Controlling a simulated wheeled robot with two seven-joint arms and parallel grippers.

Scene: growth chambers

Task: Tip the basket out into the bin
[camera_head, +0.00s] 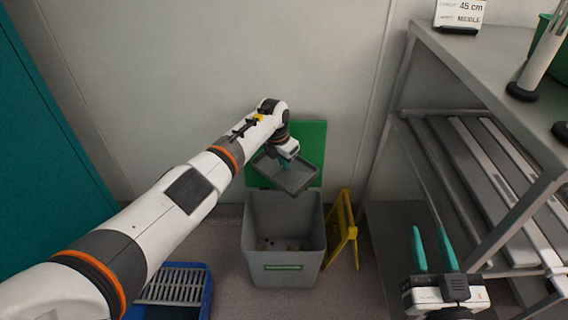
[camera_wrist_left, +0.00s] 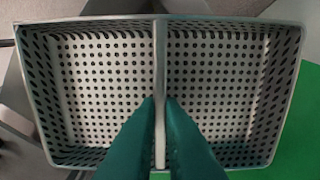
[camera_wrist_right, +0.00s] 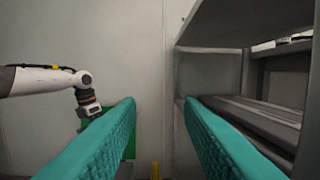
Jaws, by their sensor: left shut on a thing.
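The grey perforated basket (camera_head: 292,176) hangs tilted above the grey bin (camera_head: 284,222) in the head view. In the left wrist view the basket (camera_wrist_left: 95,90) fills the picture; both its halves look empty. My left gripper (camera_wrist_left: 161,100) is shut on the basket's middle divider. In the head view the left gripper (camera_head: 286,160) is partly hidden by its wrist. The bin is open at the top, with a green label on its front and a few small bits on its floor. My right gripper (camera_head: 432,245) is open and empty, also in the right wrist view (camera_wrist_right: 158,100).
A green panel (camera_head: 309,140) stands behind the bin. A yellow folding sign (camera_head: 343,230) stands right of the bin. A blue crate with a grey slatted insert (camera_head: 177,284) is on the floor at left. A grey shelf rack (camera_head: 480,90) fills the right side.

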